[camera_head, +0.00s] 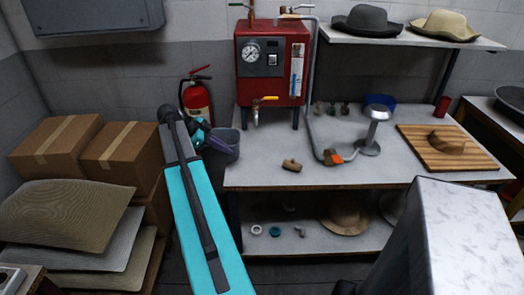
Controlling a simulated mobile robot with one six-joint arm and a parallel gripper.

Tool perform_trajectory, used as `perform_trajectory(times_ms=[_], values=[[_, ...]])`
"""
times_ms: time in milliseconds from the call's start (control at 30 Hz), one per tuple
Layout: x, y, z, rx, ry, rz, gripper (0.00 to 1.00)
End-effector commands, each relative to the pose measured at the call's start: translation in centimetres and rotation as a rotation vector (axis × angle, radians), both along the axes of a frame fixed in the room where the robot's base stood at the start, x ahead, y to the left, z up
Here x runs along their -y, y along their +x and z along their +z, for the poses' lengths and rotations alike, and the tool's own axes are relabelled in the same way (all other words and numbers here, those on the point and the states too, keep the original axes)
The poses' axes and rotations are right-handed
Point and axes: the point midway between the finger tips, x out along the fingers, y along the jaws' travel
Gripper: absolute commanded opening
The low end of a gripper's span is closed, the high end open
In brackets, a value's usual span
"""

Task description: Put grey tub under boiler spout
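The grey tub (229,148) is at the left edge of the table, its right side overlapping the tabletop in the picture. My gripper (214,142), purple and teal, is at the tub's left side and overlaps it. The fingertips are hidden, but the tub has no visible support under its left part and appears held. The red boiler (272,65) stands at the back left of the table. Its spout (256,116), with an orange-handled tap (265,99), points down at the front, right of the tub. The tabletop just below the spout looks bare.
The table (262,168) also carries a brown piece (292,165), a grey pipe (318,135), a metal stand (370,138) and a wooden board (475,158). Cardboard boxes (122,157) are stacked at the left. A red fire extinguisher (197,100) hangs behind my arm.

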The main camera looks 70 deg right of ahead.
Motion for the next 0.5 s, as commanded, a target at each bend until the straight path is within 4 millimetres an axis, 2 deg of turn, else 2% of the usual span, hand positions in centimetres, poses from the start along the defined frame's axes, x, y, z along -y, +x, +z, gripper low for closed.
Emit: perform_trajectory(times_ms=[100,500], values=[[1.2,-1.9,0.3,0.000,-0.001,-0.002,0.00],[5.3,-7.5,0.3,0.000,-0.001,-0.002,0.00]])
